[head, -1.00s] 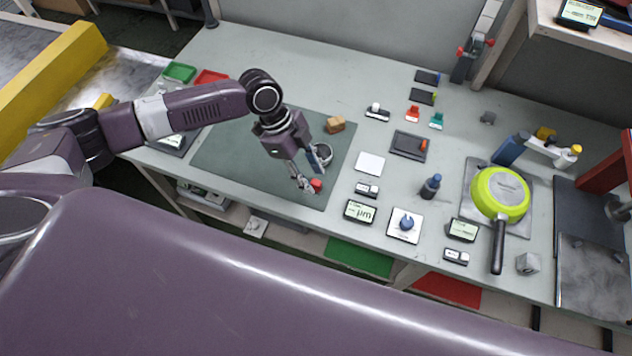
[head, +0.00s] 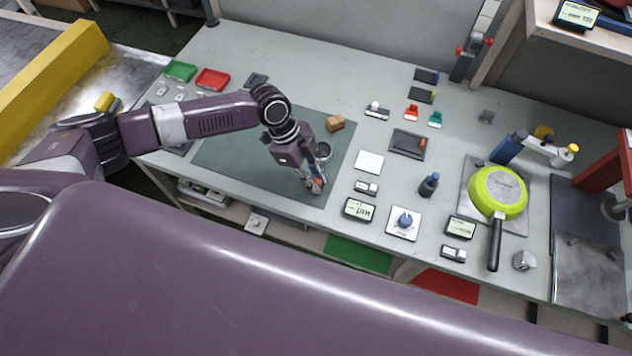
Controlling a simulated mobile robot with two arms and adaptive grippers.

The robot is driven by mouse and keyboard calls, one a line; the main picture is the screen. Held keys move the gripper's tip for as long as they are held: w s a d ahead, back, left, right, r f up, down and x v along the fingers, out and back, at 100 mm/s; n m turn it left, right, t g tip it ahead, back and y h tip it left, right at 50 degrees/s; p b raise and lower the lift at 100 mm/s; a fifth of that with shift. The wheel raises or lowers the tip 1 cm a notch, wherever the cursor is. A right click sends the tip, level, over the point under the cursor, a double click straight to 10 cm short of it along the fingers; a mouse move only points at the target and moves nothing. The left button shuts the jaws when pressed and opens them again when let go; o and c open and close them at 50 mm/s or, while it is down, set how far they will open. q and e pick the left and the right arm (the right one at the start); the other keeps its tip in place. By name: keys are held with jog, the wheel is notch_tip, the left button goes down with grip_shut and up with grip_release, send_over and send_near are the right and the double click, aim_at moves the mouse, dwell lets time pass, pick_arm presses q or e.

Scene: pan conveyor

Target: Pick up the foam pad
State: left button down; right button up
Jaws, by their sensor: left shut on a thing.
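My left gripper (head: 315,188) points down at the front right part of the dark green mat (head: 235,163). It is shut on a small red piece, which I take to be the foam pad. The fingers hide nearly all of it, and I cannot tell whether it still touches the mat. A round metal cup (head: 323,151) stands just behind the gripper. My right gripper is not in view.
A tan block (head: 335,123) sits at the mat's back right. A white square plate (head: 369,162), a digital display (head: 359,209) and a dark bottle (head: 429,184) stand to the right. A green pan (head: 497,191) lies further right. The mat's left part is clear.

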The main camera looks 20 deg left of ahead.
pick_arm(q)
notch_tip(320, 180, up, 20)
jog(key=b, duration=0.3)
jog(key=shift+b, duration=0.35)
jog(key=c, duration=2.4)
grip_release()
grip_shut()
